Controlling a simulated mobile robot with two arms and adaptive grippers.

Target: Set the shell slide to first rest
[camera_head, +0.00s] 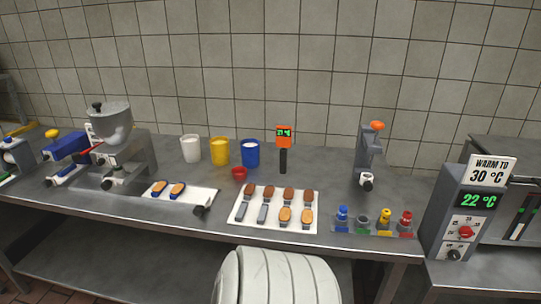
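A flat white plate (205,193) lies on the steel counter at the left of centre. Two orange-brown shells on dark blue holders (169,189) sit at its left part, and a black knob (203,210) is at its front right corner. It may be the shell slide, but no label shows this. Rest marks are too small to make out. A grey machine with a hopper (110,125) stands behind and left of the plate, with small knobs on its front. Neither of my grippers is in view.
A white tray (238,218) holds brown shells and grey pieces. White (190,149), yellow (220,151) and blue (251,153) containers and a red cup (239,173) stand behind. Coloured nozzles (342,215), a grey press (364,165) and a warmer reading 22 °C (450,225) are right.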

